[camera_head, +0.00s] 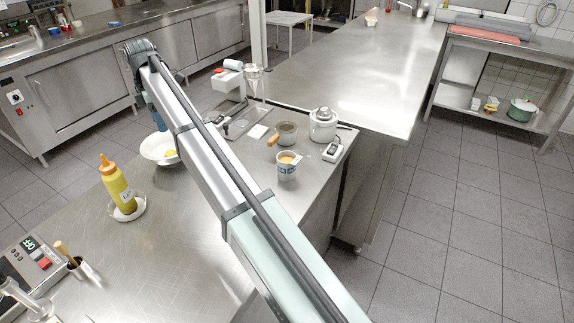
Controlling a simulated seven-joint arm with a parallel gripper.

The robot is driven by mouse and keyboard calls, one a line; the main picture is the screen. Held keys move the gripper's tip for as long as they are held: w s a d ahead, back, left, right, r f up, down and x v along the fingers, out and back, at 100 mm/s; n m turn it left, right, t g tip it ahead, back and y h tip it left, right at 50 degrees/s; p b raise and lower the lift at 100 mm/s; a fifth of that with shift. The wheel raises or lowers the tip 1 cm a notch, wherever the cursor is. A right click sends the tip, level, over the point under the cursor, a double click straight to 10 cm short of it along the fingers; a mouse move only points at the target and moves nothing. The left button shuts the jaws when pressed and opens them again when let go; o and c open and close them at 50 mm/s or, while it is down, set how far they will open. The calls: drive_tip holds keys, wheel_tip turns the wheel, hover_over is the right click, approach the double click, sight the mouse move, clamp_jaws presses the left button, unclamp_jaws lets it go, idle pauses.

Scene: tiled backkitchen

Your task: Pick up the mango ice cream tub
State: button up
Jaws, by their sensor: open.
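A small round tub (287,168) with a white and blue-grey side and a pale orange-yellow top stands upright on the steel counter (215,248), just right of my arm. It is the only tub here with a mango-coloured top; its label is too small to read. My arm crosses the middle of the view from the lower right to an elbow at the upper left. A blue-grey link goes down from there behind the long arm section.
Left of the arm are a white bowl (153,146), a yellow squeeze bottle (120,190) and a red-buttoned appliance (30,258). A funnel stand (238,108) stands behind.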

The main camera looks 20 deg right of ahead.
drive_tip(key=o, duration=0.6)
drive_tip(key=shift+d, duration=0.1)
